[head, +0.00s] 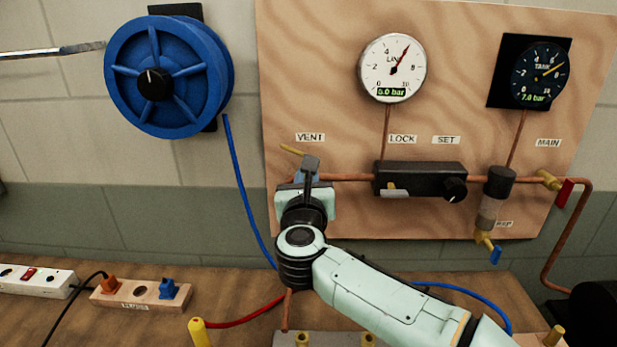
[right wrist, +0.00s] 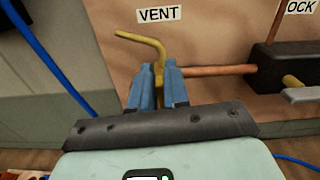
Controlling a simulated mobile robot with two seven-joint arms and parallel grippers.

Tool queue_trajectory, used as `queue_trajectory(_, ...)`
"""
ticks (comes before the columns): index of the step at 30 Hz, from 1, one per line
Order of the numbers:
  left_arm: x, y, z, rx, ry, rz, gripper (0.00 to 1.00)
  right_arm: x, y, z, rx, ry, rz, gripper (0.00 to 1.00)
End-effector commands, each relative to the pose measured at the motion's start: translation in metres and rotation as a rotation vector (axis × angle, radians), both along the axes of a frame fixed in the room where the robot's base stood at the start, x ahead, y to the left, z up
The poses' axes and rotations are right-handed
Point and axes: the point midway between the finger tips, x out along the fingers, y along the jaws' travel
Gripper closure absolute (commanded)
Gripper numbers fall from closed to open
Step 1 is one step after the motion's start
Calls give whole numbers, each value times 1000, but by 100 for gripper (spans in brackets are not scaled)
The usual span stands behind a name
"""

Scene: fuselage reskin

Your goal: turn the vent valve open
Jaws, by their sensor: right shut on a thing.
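The vent valve has a yellow bent handle (head: 291,150), under the VENT label (head: 310,137) on the plywood panel. In the right wrist view the handle (right wrist: 143,40) rises from between my blue fingers, and its free end points up and left. My right gripper (head: 308,174) is at the valve, and its fingers (right wrist: 159,84) are shut on the lower part of the handle. The valve body is hidden behind the fingers. A copper pipe (right wrist: 217,71) runs right from there. My left gripper is not in view.
A black regulator block (head: 420,180) sits right of the valve under LOCK and SET. The white line gauge (head: 392,68) and dark tank gauge (head: 539,74) are above. A blue reel (head: 190,100) hangs left, with a blue hose (head: 238,180) nearby. Power strips lie below.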

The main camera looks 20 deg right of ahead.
Motion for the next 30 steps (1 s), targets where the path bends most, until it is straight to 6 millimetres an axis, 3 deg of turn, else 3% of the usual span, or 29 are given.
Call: queue_trajectory(30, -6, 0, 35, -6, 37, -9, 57, 10, 19, -13, -835, 407, -1, 100)
